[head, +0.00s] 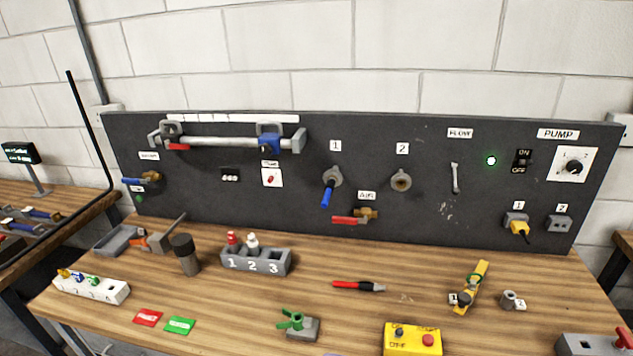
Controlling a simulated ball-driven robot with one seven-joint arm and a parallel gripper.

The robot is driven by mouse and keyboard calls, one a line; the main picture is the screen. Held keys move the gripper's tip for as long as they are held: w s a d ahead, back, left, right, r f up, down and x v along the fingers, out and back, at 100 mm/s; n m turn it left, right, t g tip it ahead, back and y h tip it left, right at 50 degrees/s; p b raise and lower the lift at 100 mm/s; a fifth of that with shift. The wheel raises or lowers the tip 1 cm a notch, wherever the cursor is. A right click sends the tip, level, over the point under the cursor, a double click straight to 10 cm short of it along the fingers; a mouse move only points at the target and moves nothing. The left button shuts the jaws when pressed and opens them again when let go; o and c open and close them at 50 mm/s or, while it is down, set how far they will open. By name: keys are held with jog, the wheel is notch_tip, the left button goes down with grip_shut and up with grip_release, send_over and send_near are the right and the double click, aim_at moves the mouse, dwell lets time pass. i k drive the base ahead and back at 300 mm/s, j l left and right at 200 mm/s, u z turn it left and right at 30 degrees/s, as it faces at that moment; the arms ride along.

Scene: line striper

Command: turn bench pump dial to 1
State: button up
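The pump dial (574,167) is a black round knob on a white square plate, at the right end of the dark upright panel, under a "PUMP" label (558,134). Small marks sit around the knob, but they and its pointer are too small to read surely. A black ON/OFF switch (521,161) is just left of the dial. Below are socket 1 (516,219), with a yellow plug (521,231) in it, and socket 2 (559,223), which looks empty. My gripper is not in view, and nothing covers the dial.
The panel (420,215) stands at the back of a wooden bench (240,315). A blue-handled valve (328,190), a red-handled valve (352,220) and a flow gauge (455,178) are on it. A yellow control box (411,340) is at the front. Space before the dial looks clear.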

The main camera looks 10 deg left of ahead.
aim_at(575, 167)
jog(key=i+l+z, duration=0.1)
jog(key=i+l, duration=0.3)
jog(key=i+l+z, duration=0.1)
jog(key=i+l, duration=0.3)
jog(key=i, duration=0.15)
jog(key=i+l+z, duration=0.1)
jog(key=i+l, duration=0.25)
jog(key=i+l+z, duration=0.1)
jog(key=i+l, duration=0.2)
jog(key=i, duration=0.3)
